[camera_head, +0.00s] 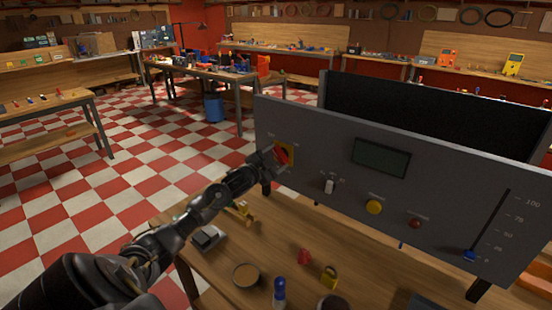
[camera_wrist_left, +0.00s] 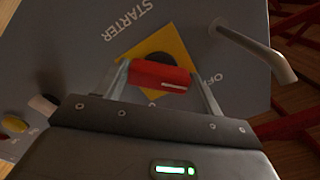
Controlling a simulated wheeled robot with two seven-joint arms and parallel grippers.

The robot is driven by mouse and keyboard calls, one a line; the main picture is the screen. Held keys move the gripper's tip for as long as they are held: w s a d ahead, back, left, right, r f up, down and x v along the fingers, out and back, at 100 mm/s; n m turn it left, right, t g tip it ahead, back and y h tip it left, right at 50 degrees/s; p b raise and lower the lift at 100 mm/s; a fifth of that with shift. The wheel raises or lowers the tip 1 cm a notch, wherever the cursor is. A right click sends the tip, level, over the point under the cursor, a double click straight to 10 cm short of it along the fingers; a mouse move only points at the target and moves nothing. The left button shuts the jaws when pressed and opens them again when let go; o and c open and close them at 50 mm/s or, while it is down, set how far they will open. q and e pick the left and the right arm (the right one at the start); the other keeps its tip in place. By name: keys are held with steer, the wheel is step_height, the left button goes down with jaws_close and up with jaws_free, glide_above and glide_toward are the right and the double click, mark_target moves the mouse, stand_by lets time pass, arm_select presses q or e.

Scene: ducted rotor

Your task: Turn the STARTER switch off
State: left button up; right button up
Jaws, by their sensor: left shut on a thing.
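The STARTER switch is a red handle (camera_head: 283,154) on a yellow plate at the left end of the grey panel (camera_head: 330,130). In the left wrist view the red handle (camera_wrist_left: 158,76) sits between the two fingers of my left gripper (camera_wrist_left: 160,70), which is shut on it. A short white mark shows on the handle. The yellow plate (camera_wrist_left: 185,52) and the labels STARTER and OFF are readable there; any other label is hidden or too small. In the head view my left gripper (camera_head: 270,161) reaches the panel from the left. My right gripper is not in view.
The panel also has a dark display (camera_head: 381,158), a white switch (camera_head: 329,186), a yellow button (camera_head: 373,207), a red button (camera_head: 415,223) and a blue slider (camera_head: 470,255). A metal handle (camera_wrist_left: 255,50) is close to the gripper. Small items lie on the wooden table (camera_head: 215,270) below.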

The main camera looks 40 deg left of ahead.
arm_select(q)
steer(key=shift+o, duration=0.2)
steer(key=o, duration=1)
steer(key=shift+c, duration=0.2)
steer(key=shift+s+f, duration=0.15)
steer(key=shift+s, duration=0.15)
steer(key=s+b, duration=0.3)
steer(key=s, duration=0.7)
steer(key=shift+s, duration=0.15)
steer(key=shift+d, duration=0.15)
